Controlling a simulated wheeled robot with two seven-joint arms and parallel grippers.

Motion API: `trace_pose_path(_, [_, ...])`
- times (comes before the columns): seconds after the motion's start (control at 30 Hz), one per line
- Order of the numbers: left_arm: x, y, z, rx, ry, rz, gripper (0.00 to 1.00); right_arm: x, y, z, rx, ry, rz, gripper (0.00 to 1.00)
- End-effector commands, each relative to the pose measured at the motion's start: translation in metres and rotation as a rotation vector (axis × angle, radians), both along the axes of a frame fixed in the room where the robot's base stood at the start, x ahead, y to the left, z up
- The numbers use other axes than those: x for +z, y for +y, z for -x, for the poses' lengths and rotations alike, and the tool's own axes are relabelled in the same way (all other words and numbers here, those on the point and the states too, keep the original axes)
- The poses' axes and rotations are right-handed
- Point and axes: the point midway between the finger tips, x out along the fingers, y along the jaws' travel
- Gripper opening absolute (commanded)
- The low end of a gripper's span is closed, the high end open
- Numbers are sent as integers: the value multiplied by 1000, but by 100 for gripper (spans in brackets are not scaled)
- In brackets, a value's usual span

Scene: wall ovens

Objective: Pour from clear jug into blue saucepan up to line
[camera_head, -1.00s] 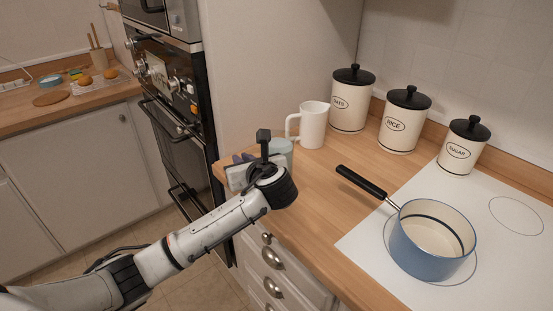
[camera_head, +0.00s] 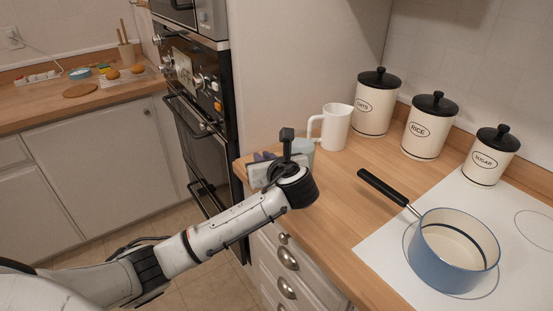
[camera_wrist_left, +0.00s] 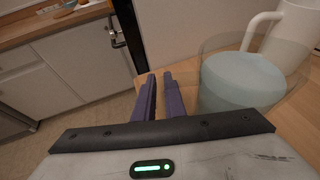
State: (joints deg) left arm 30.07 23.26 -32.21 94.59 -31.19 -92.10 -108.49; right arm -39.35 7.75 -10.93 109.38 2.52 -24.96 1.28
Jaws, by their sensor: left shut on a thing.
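The clear jug (camera_head: 303,149), holding pale bluish contents, stands at the counter's left edge, partly hidden by my left wrist. In the left wrist view the jug (camera_wrist_left: 238,85) is just right of the fingers. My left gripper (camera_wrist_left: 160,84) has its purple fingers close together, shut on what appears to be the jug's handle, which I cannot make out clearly. The blue saucepan (camera_head: 443,270) sits upright on the white hob at the right, its black handle pointing up-left. A dark line runs around its cream inside wall. The right gripper is not in view.
A white pitcher (camera_head: 336,127) stands close behind the jug. Canisters for oats (camera_head: 373,112), rice (camera_head: 428,135) and sugar (camera_head: 487,165) line the wall. Wooden counter (camera_head: 345,195) between jug and saucepan is clear. An oven (camera_head: 197,130) stands left of the counter.

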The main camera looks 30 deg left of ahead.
Motion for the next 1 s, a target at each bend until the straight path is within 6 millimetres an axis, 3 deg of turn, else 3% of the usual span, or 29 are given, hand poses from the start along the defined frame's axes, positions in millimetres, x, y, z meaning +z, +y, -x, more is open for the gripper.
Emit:
trace_pose_path(0.4, [78,1,-1,1,-16,1,0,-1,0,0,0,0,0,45])
trace_pose_path(1.0, [166,1,-1,1,-14,0,0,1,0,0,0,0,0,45])
